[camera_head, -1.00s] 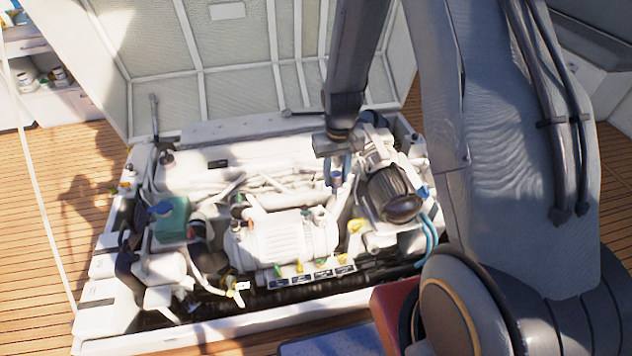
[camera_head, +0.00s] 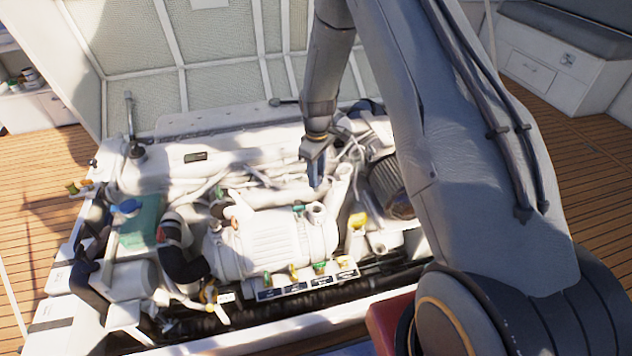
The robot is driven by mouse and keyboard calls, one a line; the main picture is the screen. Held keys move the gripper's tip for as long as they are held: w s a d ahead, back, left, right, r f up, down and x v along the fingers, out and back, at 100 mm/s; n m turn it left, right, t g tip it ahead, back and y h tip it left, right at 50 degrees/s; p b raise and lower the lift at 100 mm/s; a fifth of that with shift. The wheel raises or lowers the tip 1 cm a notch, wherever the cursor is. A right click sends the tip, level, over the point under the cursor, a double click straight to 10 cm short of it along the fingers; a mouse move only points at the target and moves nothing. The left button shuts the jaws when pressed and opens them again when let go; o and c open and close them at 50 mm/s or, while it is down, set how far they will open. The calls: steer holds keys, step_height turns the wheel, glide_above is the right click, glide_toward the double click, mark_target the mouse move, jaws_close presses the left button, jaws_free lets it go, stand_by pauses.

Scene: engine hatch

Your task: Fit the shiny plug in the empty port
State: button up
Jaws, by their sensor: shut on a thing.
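My gripper (camera_head: 316,180) points down over the middle of the engine (camera_head: 270,243), just behind and above its ribbed white housing. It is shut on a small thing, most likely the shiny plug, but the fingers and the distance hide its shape. I cannot tell whether the held thing touches the engine. A round white neck (camera_head: 316,211) stands just below the fingertips; I cannot tell whether it is the empty port. A green collar (camera_head: 298,209) sits beside it. Several small coloured fittings line the front above dark labels (camera_head: 320,281).
A green tank with a blue cap (camera_head: 140,226) stands at the left. A dark round filter (camera_head: 391,188) and a yellow cap (camera_head: 357,220) are right of my gripper. The raised hatch lid (camera_head: 225,62) rises behind. Pipes crowd the bay.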

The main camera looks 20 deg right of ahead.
steer(key=shift+w+f, duration=0.2)
steer(key=shift+f, duration=0.1)
steer(key=shift+f+b, duration=3.4)
steer(key=shift+f, duration=2.45)
steer(key=shift+s+d+f, duration=0.1)
steer(key=shift+f, duration=0.3)
steer(key=o, duration=1.2)
step_height(320, 180, up, 8)
steer(key=shift+f, duration=0.15)
